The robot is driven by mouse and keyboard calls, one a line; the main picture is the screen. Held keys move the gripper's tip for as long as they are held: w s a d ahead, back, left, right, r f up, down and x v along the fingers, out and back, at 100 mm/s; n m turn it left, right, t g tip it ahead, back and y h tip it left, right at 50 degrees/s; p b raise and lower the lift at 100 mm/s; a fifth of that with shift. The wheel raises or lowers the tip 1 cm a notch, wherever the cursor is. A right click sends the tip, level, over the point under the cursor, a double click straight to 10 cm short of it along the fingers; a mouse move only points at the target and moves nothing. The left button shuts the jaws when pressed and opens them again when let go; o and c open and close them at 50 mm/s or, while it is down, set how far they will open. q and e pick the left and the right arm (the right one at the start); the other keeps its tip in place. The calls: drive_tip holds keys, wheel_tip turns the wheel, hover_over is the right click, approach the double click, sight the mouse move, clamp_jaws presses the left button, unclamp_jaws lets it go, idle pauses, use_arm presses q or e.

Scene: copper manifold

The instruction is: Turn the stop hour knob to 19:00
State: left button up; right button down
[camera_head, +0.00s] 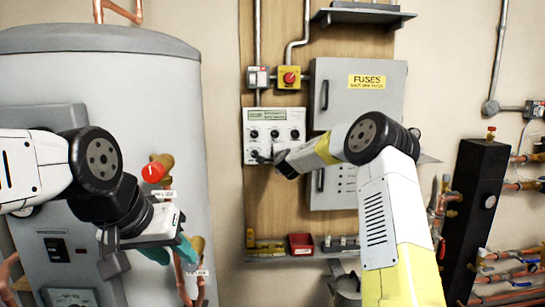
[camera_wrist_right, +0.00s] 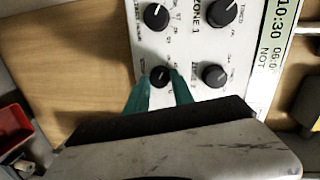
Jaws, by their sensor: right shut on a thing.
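The white control panel (camera_head: 262,123) is on the wooden board, with a display (camera_head: 267,115) at its top and several black knobs below. My right gripper (camera_wrist_right: 160,92) has its teal fingers on either side of a small black knob (camera_wrist_right: 160,75), shut on it. This knob's label is too small and partly covered to read, so I cannot tell its setting. In the head view my right gripper reaches the panel's lower part and hides some of it. My left gripper (camera_head: 172,252) is open and empty in front of the grey tank, near the copper pipes.
Other knobs (camera_wrist_right: 214,75) sit close beside the held one. A grey fuse box (camera_head: 385,105) is right of the panel and a yellow-backed red switch (camera_head: 289,77) is above it. A shelf with a red bin (camera_head: 301,243) is below. A grey tank (camera_head: 150,75) stands left.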

drive_tip(key=shift+f, duration=0.1)
drive_tip(key=c, duration=1.1)
unclamp_jaws()
drive_tip(key=shift+s, duration=0.15)
drive_tip(key=s, duration=0.5)
drive_tip(key=s+r, duration=0.1)
drive_tip(key=s, duration=0.1)
drive_tip(key=shift+s+d, duration=0.25)
drive_tip(key=shift+r, duration=0.1)
